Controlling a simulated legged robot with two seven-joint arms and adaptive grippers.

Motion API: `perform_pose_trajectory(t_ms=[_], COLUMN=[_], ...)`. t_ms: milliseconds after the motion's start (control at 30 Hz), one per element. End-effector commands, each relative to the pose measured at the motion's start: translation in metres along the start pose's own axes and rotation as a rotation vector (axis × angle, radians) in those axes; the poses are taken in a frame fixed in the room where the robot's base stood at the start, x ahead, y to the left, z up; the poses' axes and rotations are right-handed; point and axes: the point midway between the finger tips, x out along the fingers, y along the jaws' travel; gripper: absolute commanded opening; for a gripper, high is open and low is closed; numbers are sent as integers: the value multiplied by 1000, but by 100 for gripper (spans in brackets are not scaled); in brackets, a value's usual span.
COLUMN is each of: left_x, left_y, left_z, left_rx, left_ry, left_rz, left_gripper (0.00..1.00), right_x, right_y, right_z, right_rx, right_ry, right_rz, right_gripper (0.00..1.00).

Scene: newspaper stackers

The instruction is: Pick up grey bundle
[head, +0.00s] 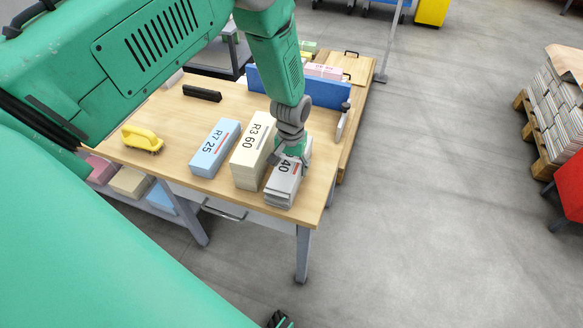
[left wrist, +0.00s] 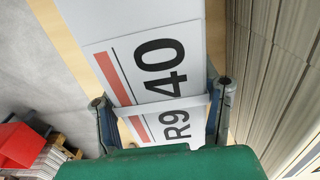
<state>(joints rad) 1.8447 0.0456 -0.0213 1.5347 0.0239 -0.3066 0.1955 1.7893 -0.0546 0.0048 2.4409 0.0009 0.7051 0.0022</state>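The grey bundle (head: 283,188), marked R9 40, lies at the near right corner of the wooden table. In the left wrist view its white top (left wrist: 150,70) shows a red bar, black print and a pale strap across it. My left gripper (head: 287,160) is over the bundle, pointing down, and hides part of its label. In the left wrist view my left gripper (left wrist: 163,105) has one finger on each side of the bundle, spread about its width. Firm contact is not clear. A dark tip at the head view's bottom edge seems to be my right gripper (head: 279,320), mostly cut off.
A cream bundle (head: 254,150), R3 60, stands close left of the grey one. A blue bundle (head: 215,148), R7 25, lies further left. A yellow-handled tool (head: 142,139) and a black bar (head: 202,93) lie on the table (head: 185,118). A blue panel (head: 325,92) stands behind.

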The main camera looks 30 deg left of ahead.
Motion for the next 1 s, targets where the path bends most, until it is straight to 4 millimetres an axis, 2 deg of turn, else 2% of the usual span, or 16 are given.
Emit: perform_pose_trajectory(t_ms=[67, 367, 467, 800, 1000], left_x=[0, -6, -18, -78, -98], left_y=[0, 0, 0, 1, 0], left_z=[0, -2, -2, -2, -1], left_rx=[0, 0, 0, 1, 1], left_ry=[0, 4, 5, 5, 4], left_rz=[1, 2, 3, 2, 2], left_gripper=[6, 6, 6, 6, 6], right_x=[0, -1, -3, -10, -12], right_y=[0, 0, 0, 0, 0], right_z=[0, 0, 0, -1, -1], right_rx=[0, 0, 0, 0, 0], right_ry=[0, 0, 0, 0, 0], right_rz=[0, 0, 0, 0, 0], right_gripper=[46, 46, 46, 46, 46])
